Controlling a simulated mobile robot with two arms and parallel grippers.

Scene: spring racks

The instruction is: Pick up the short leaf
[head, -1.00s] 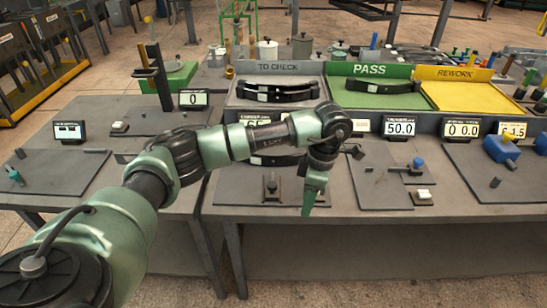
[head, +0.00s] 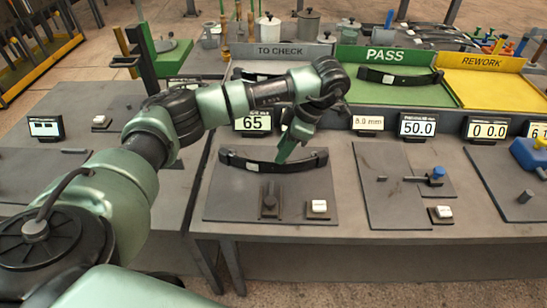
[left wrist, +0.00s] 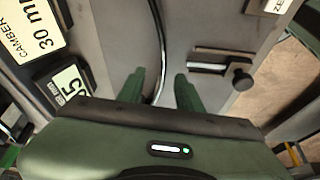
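A dark curved spring leaf (head: 252,165) with a pale label lies across the grey gauge plate at the middle of the bench. My left gripper (head: 284,158) is just above the middle of this leaf, pointing down. In the left wrist view, the gripper's two green fingers (left wrist: 160,90) are apart, and the dark leaf (left wrist: 159,30) runs between them. I cannot tell whether they touch it. Another leaf (head: 398,78) lies in the green PASS tray, and the TO CHECK tray is largely hidden behind my arm. My right gripper is not in view.
A display reading 65 (head: 252,121) stands behind the plate. A dark post fixture (head: 270,202) and a white button box (head: 318,208) sit at the plate's front. A second plate with a blue-knobbed gauge (head: 437,174) is to the right. The REWORK tray (head: 490,88) looks empty.

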